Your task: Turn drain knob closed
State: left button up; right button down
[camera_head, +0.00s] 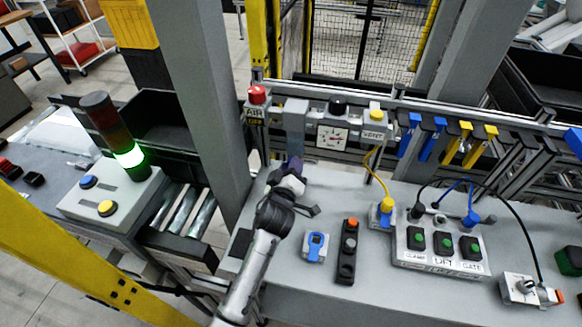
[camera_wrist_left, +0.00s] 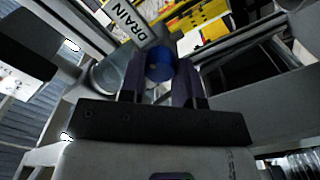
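The drain knob (camera_wrist_left: 160,65) is blue and round. It shows in the left wrist view beside a plate lettered DRAIN (camera_wrist_left: 130,20). My left gripper (camera_wrist_left: 161,78) has its two dark fingers apart, one on each side of the knob. The frames do not show whether the fingers press on it. In the head view my left gripper (camera_head: 293,166) is at the grey post below the valve rail, and the knob is hidden behind it. My right gripper is in neither view.
Near the rail are a red knob (camera_head: 257,95), a gauge (camera_head: 332,138) and a yellow VENT knob (camera_head: 375,115). On the bench stand a switch box (camera_head: 437,250), a black button pendant (camera_head: 347,252) and a blue-marked block (camera_head: 316,246). A lit signal tower (camera_head: 115,130) stands left.

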pick_arm(q)
jog(key=c, duration=0.4)
jog(key=shift+m, duration=0.3)
jog(key=shift+m+p, duration=2.45)
jog(key=shift+m, duration=6.15)
